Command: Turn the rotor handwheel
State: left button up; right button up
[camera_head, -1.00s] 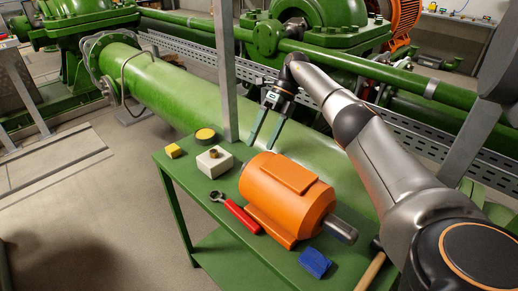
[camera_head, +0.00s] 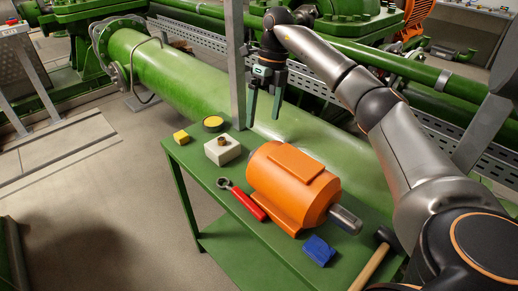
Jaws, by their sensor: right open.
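I cannot make out a handwheel for certain in the head view. My right gripper (camera_head: 263,121) points straight down with its two fingers apart and nothing between them. It appears above and behind the orange motor (camera_head: 300,185), close to the grey upright post (camera_head: 236,70). The motor lies on the green table (camera_head: 222,240) with a bare metal shaft (camera_head: 346,219) at its right end. My left gripper is not in view.
A large green pipe (camera_head: 175,82) runs behind.

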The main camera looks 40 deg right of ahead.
jog(key=shift+h, duration=0.5)
jog(key=f, duration=0.3)
jog(key=a+f, duration=0.1)
jog(key=f, duration=0.3)
jog(key=a+f, duration=0.1)
jog(key=f, duration=0.3)
jog(key=shift+s+a+f, duration=0.15)
jog(key=shift+s+f, duration=0.05)
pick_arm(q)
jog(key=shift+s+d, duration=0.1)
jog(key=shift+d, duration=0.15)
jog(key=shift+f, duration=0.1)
pick_arm(e)
jog(key=c, duration=1.2)
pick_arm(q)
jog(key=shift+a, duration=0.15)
pick_arm(e)
jog(key=shift+c, duration=0.2)
